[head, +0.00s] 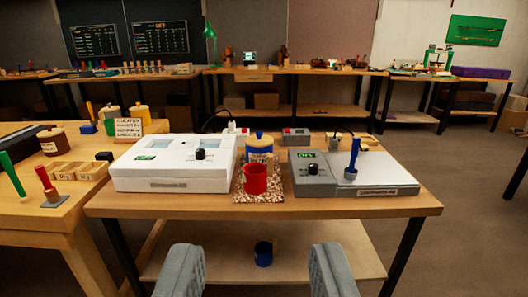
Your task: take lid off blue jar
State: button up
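A blue jar (260,155) with a pale label stands upright on the middle wooden table, between two boxy devices. A yellowish lid with a blue knob (259,136) appears to sit on top of it. A red mug (255,181) stands in front and hides the jar's lower part. My gripper (257,268) is at the bottom of the view, its two grey fingers wide apart and empty. It is on the near side of the table, well short of the jar.
A white device (168,181) is left of the jar and a grey device (338,189) with an upright blue-handled tool (353,158) is right. The mug stands on a speckled mat (271,197). A dark blue cup (263,254) is on the lower shelf. Open floor lies to the right.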

aim_at(259, 140)
jog(key=i, duration=1.35)
